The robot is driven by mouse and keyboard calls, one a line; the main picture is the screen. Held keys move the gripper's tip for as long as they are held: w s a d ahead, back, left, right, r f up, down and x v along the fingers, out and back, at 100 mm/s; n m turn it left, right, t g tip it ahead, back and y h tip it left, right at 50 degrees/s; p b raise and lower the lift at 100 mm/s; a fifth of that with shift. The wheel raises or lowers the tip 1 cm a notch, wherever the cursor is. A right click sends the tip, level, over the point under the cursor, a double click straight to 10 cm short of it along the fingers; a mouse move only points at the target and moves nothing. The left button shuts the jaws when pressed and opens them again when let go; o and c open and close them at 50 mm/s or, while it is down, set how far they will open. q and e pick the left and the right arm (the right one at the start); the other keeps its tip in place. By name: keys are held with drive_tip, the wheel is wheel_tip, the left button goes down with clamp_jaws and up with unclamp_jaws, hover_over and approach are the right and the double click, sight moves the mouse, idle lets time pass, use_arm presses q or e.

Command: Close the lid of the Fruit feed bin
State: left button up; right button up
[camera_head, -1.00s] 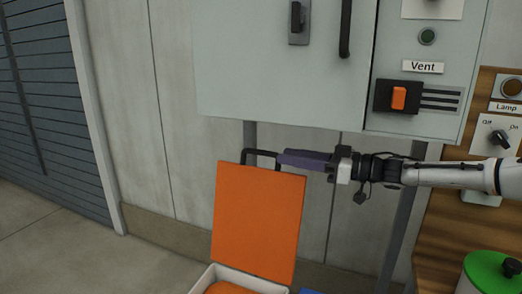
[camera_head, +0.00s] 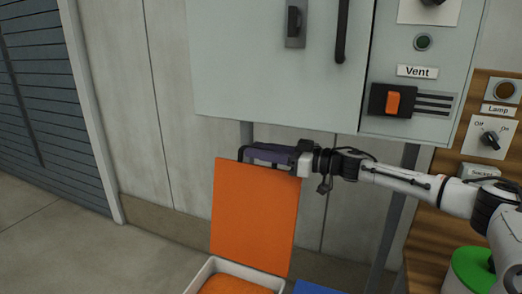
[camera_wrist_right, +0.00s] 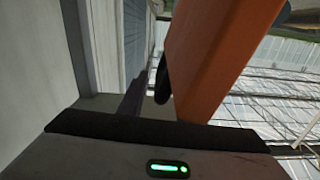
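The bin with the orange lid (camera_head: 255,220) is at the bottom centre of the head view; no name label on it is readable. Its lid stands open, close to upright, with a dark handle (camera_head: 242,153) at the top edge. The white rim (camera_head: 207,272) surrounds orange contents (camera_head: 235,286). My right gripper (camera_head: 257,154) is level with the lid's top edge, over the handle, which it partly hides. I cannot tell whether it touches, or whether its fingers are apart. The right wrist view shows the lid (camera_wrist_right: 215,55) and dark handle (camera_wrist_right: 162,85) close ahead. My left gripper is out of view.
A grey cabinet (camera_head: 270,70) with a Vent switch (camera_head: 393,101) hangs above and behind the lid. A wooden panel with a Lamp switch (camera_head: 489,139) is at right. A green-lidded container (camera_head: 470,270) and a blue surface (camera_head: 318,287) lie below. Open floor is at left.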

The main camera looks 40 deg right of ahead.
clamp_jaws()
drive_tip(key=s+a+n+b, duration=0.3)
drive_tip(key=s+a+b, duration=0.2)
drive_tip(key=a+b, duration=0.3)
drive_tip(key=s+a+f+n+b, duration=0.1)
drive_tip(key=s+a+n+b, duration=0.3)
drive_tip(key=a+b, duration=0.4)
drive_tip(key=shift+s+a, duration=0.4)
drive_tip(key=shift+a, duration=1.05)
drive_tip(key=shift+f, duration=0.1)
